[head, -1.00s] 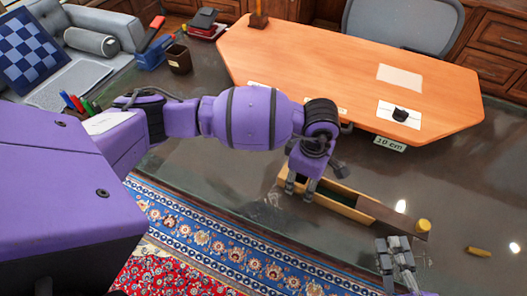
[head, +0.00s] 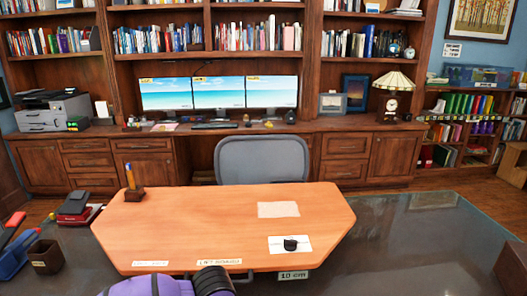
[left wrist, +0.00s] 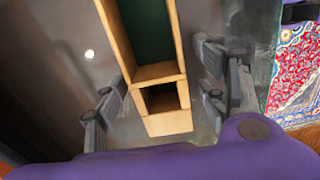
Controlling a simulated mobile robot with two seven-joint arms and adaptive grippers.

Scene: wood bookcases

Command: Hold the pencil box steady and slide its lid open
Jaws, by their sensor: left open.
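The pencil box (left wrist: 158,73) is pale wood with a dark green lined long compartment and a small end compartment, both uncovered where I see them. It lies on the dark glassy desk in the left wrist view. My left gripper (left wrist: 156,90) is open, with its fingers on both sides of the box's near end. Gaps show beside the box, so it does not look clamped. The lid is not visible now. The head view shows only part of my purple left arm at its bottom edge. My right gripper is in neither current view.
An orange wooden board (head: 180,225) with paper and labels lies on the dark glass desk (head: 400,240). A grey chair (head: 262,160) stands behind.

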